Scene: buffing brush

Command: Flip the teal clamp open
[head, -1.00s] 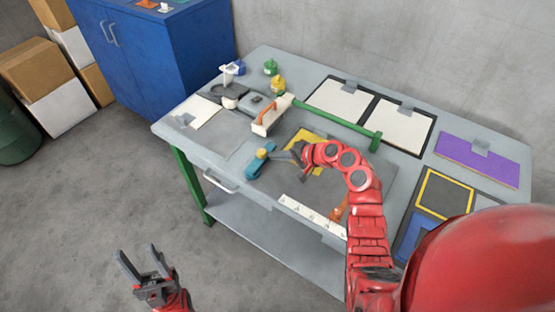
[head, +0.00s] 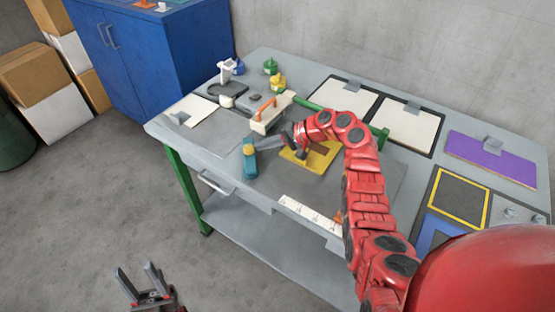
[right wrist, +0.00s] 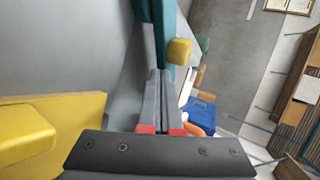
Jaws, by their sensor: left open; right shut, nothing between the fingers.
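The teal clamp (head: 250,166) stands near the front left edge of the workbench, with a yellow tip (head: 248,149). Its teal arm looks raised, close to upright. In the right wrist view, a teal bar (right wrist: 175,20) and a yellow tip (right wrist: 179,51) show just beyond the fingers. My right gripper (head: 287,138) is shut and empty, to the right of the clamp; contact with the teal arm cannot be told. In the right wrist view its fingers (right wrist: 164,85) are together. My left gripper (head: 138,279) is open and empty, low in front of the bench.
A yellow plate (head: 318,163) lies right of the clamp, under my right arm. A white block with an orange handle (head: 271,113) stands behind. A green bar (head: 312,107), a white strip (head: 308,214) and a purple board (head: 492,160) are also on the bench (head: 225,145).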

